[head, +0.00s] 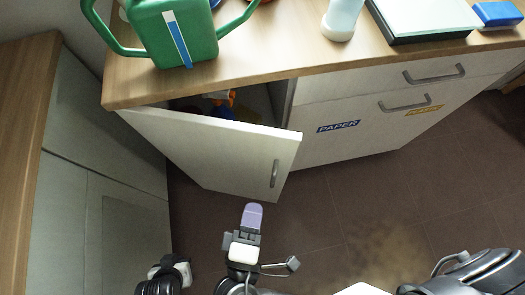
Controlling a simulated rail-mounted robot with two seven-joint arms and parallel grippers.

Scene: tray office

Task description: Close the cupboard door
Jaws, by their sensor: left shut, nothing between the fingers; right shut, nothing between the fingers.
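The cupboard door (215,155) is pale and stands ajar, swung out from the cabinet under the wooden counter. Its grey handle (275,173) is near its right edge. A dark gap above the door shows part of the cupboard's inside. My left gripper (252,214), with lavender fingertips, is shut and empty. In the picture it is just below the door's lower right corner, apart from the handle. My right arm shows at the lower right, but its fingertips are not in view.
Inside the cupboard are orange and blue items (222,104). A green watering can (175,35), a white bottle (341,20) and a paper tray (425,18) stand on the counter. Closed drawers (405,85) are to the right. A grey cabinet (105,190) bounds the left. Brown floor (320,220) is clear.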

